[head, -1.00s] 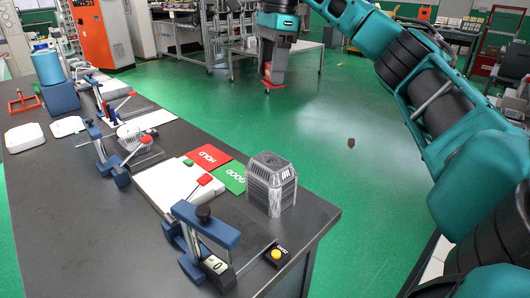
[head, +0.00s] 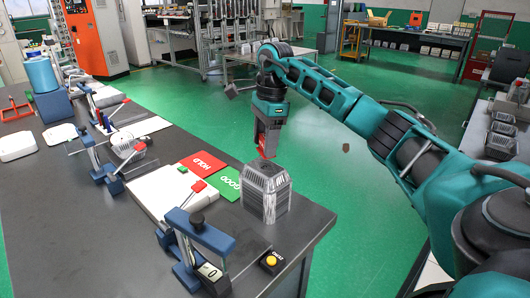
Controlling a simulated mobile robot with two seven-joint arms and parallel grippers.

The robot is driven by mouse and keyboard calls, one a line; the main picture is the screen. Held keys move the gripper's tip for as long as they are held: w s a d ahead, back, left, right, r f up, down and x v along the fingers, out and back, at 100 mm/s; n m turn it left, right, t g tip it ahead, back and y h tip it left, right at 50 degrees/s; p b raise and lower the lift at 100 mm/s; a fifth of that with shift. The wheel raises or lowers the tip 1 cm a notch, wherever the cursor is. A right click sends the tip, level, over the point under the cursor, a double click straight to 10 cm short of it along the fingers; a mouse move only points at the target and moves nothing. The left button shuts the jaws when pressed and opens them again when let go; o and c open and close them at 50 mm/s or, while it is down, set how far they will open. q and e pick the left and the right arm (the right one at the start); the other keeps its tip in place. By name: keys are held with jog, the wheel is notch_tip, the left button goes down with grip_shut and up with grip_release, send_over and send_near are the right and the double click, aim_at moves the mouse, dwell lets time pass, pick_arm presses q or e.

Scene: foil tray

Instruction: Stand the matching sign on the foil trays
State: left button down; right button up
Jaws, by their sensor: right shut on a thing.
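A stack of ribbed silver foil trays (head: 265,195) stands on the dark table near its right edge. A red sign reading HOLD (head: 200,164) and a green sign reading GOOD (head: 229,183) lie flat behind and left of the stack. My right gripper (head: 266,148) points down above and behind the stack, apart from it. It is shut on a small red thing (head: 264,155), mostly hidden between the jaws; no lettering on it can be read. My left gripper is not in view.
A blue clamp fixture (head: 200,240) and a yellow button box (head: 271,262) stand in front of the stack. A white box (head: 160,190) lies to its left. More fixtures line the table's far left. Green floor (head: 330,190) is open to the right.

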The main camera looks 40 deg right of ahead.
jog(key=shift+f, duration=1.85)
jog(key=shift+f, duration=0.2)
jog(key=o, duration=1)
jog(key=shift+r, duration=0.1)
jog(key=r, duration=0.4)
jog(key=d+r, duration=0.1)
jog(key=r, duration=0.7)
jog(key=shift+s+d+r, duration=0.1)
jog(key=shift+s+d, duration=0.1)
jog(key=shift+s, duration=0.05)
